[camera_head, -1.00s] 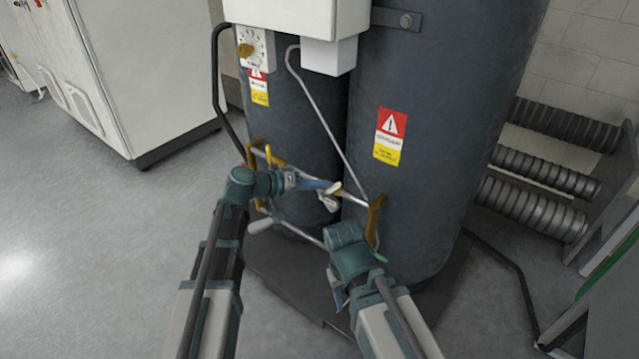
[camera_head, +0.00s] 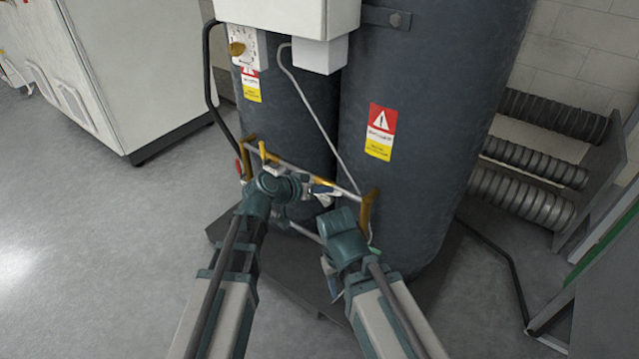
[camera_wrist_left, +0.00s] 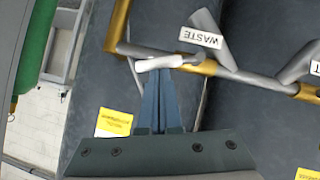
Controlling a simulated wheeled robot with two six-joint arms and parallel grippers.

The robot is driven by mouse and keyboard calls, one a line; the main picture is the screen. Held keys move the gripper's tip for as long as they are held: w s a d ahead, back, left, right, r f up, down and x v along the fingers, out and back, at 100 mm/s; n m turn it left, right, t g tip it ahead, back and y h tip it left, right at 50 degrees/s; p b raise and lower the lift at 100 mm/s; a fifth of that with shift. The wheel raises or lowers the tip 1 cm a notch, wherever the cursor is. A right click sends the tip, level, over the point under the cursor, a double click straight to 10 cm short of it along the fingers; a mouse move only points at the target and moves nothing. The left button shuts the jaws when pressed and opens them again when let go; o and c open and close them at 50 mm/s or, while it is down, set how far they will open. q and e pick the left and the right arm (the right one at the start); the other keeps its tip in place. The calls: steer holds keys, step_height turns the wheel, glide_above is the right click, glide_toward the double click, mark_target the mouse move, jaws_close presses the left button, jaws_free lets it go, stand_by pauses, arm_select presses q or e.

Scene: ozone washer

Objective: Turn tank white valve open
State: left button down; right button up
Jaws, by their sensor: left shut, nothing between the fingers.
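In the left wrist view, a white valve handle (camera_wrist_left: 158,63) lies across the pipe, just beyond the tips of my left gripper (camera_wrist_left: 160,74). The fingers are together with nothing between them. They overlap the handle's near edge, but I cannot tell whether they touch it. A "WASTE" tag (camera_wrist_left: 199,37) sits beside the handle. In the head view my left gripper (camera_head: 326,189) is at the pipework (camera_head: 290,170) in front of the dark tanks, and the white handle is hard to make out there. My right gripper (camera_head: 331,277) is low before the right tank (camera_head: 425,130), its fingers mostly hidden.
A light-coloured box (camera_head: 285,15) hangs above the pipework. A red handle (camera_head: 238,168) shows at the pipework's left end. A black base plate (camera_head: 275,265) lies under the tanks. A large cabinet (camera_head: 130,70) stands to the left, with open floor (camera_head: 95,220) before it.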

arm_select(q)
steer(key=shift+s+d+f+m+t+y, duration=0.3)
steer(key=shift+d+f+m+t+y, duration=0.1)
steer(key=shift+f+m+y, duration=0.2)
steer(key=shift+f+b, duration=0.1)
steer(key=shift+b, duration=0.25)
arm_select(e)
steer(key=shift+f, duration=0.4)
arm_select(q)
steer(key=shift+s+d+f, duration=0.1)
steer(key=shift+d, duration=0.1)
arm_select(e)
steer(key=shift+f, duration=0.1)
